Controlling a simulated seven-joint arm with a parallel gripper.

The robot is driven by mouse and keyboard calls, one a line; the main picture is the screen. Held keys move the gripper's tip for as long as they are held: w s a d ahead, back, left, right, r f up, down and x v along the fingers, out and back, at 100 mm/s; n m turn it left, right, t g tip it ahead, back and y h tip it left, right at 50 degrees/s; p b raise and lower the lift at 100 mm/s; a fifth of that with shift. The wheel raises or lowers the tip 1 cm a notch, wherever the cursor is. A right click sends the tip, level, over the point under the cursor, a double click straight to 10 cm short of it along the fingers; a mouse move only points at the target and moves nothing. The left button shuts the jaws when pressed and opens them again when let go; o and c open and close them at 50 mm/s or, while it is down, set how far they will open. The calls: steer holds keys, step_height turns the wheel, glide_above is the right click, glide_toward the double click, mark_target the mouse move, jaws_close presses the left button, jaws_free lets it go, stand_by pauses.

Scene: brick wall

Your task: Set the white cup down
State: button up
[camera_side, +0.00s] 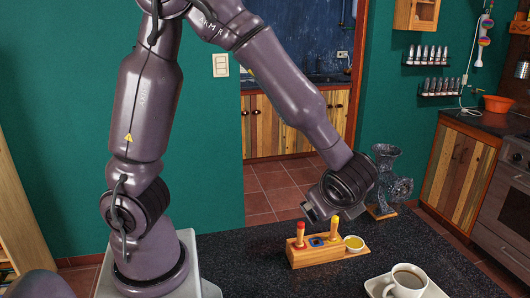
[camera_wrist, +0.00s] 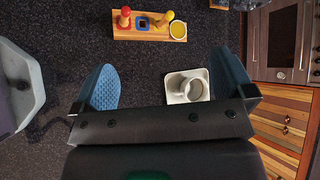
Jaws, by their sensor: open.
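The white cup (camera_side: 409,282) holds a dark brown drink and stands upright on a white square saucer (camera_side: 375,285) at the front right of the dark speckled table. In the wrist view the cup (camera_wrist: 187,94) and saucer (camera_wrist: 172,80) lie between my finger outlines, nearer the right finger. My gripper (camera_wrist: 167,82) is open, with nothing held between its blue-grey fingers. In the side view my gripper (camera_side: 318,210) is above the table, left of and behind the cup, not touching it. Its fingers are hard to make out there.
A wooden block (camera_side: 314,252) with red and yellow pegs and a small yellow cup stands mid-table. A dark metal grinder (camera_side: 385,182) stands behind it. The table (camera_side: 245,262) is clear left of the block. Wooden cabinets and an oven stand beyond, right.

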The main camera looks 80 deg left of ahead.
steer(key=s+r+n+t+h, duration=0.2)
steer(key=s+r+n+h, duration=0.7)
steer(key=s+n, duration=0.4)
steer(key=shift+d+r+n, duration=0.2)
steer(key=shift+r+n, duration=0.7)
steer(key=shift+n, duration=0.1)
